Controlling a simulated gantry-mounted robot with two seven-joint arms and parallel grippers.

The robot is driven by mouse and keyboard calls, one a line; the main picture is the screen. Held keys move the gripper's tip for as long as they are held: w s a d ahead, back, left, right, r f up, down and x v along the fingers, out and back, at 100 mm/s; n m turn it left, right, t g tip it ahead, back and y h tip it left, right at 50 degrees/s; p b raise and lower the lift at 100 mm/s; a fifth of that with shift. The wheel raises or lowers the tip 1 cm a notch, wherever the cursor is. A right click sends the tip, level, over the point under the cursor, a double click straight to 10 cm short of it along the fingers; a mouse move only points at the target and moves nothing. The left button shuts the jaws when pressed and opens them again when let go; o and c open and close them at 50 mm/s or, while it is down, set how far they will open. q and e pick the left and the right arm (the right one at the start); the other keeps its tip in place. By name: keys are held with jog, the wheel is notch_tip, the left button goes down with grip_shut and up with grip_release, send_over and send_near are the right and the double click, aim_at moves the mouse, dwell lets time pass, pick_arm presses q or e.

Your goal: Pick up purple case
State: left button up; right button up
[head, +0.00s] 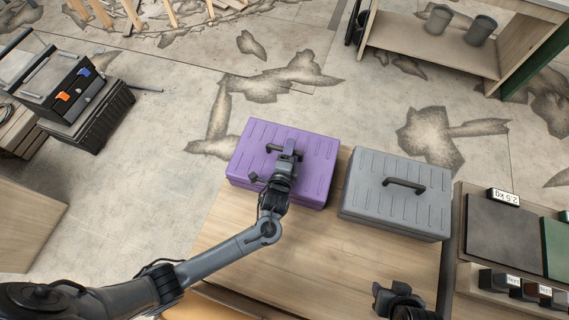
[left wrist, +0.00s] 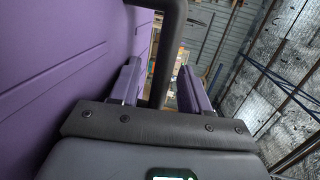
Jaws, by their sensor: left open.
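The purple case (head: 247,150) lies flat on the wooden table, with its dark handle (head: 273,148) on top. In the head view my left gripper (head: 286,156) is over the middle of the case, at the handle, and hides part of it. In the left wrist view the open left fingers (left wrist: 160,88) stand on either side of the dark handle bar (left wrist: 166,50), with a gap visible on the right side. The purple case surface (left wrist: 50,70) fills the left of that view. My right gripper (head: 392,298) is low in the head view, away from the case; its fingers are unclear.
A grey case (head: 400,205) with a dark handle lies just right of the purple case. The wooden table (head: 300,260) is bare in front of both. A rack with weights (head: 500,230) stands at the right, and a toolbox (head: 70,95) at the far left.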

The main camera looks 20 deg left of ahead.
pick_arm(q)
grip_shut()
dwell(1.4)
jog(key=shift+r, duration=0.2)
